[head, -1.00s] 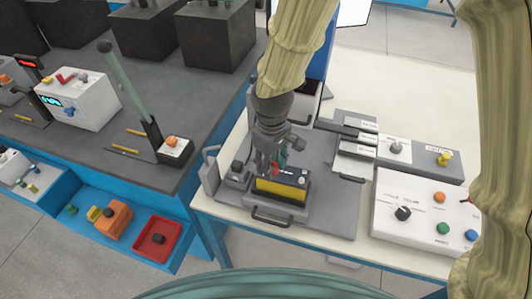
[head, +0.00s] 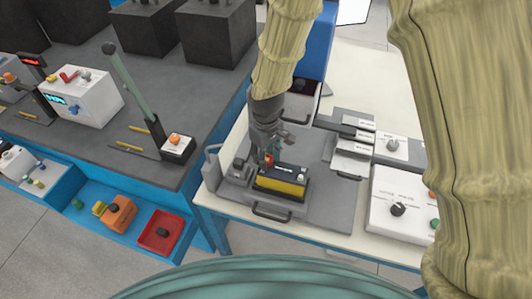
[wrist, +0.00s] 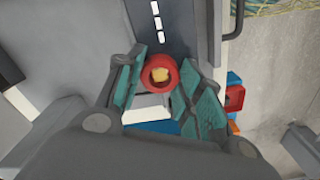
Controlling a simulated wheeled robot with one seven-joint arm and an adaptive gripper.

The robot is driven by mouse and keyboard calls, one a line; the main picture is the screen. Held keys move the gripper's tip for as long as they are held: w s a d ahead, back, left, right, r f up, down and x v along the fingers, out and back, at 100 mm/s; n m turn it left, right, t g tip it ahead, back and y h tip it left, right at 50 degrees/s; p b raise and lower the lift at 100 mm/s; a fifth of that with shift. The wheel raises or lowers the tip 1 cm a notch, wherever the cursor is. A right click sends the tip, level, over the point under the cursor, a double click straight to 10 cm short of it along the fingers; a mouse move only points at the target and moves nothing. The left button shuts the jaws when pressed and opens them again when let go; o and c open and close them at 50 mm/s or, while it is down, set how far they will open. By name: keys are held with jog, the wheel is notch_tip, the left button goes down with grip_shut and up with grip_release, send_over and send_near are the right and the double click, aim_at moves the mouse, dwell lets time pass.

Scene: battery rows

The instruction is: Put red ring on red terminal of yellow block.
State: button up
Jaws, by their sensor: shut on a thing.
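The yellow block (head: 281,186) with a dark top sits on a grey tray (head: 325,190) on the bench. My gripper (head: 269,153) points down over the block's back left end, shut on the red ring (head: 268,159). In the wrist view the red ring (wrist: 151,84) lies between the teal fingers over one end of the block's dark top (wrist: 162,30). A gold-coloured piece (wrist: 160,75) shows through the ring's hole. I cannot tell whether the ring is around it or above it. A pale terminal (head: 301,176) stands at the block's right end. The red terminal is not clearly visible.
A dark handle (head: 271,216) is at the tray's front edge, and a grey upright handle (head: 210,165) is at its left. A white control box (head: 395,205) stands right of the tray. A red bin (head: 161,236) is lower left. The tray right of the block is mostly clear.

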jog(key=shift+f, duration=0.15)
jog(key=o, duration=0.7)
jog(key=shift+r+b, duration=1.45)
jog(key=shift+r, duration=4.75)
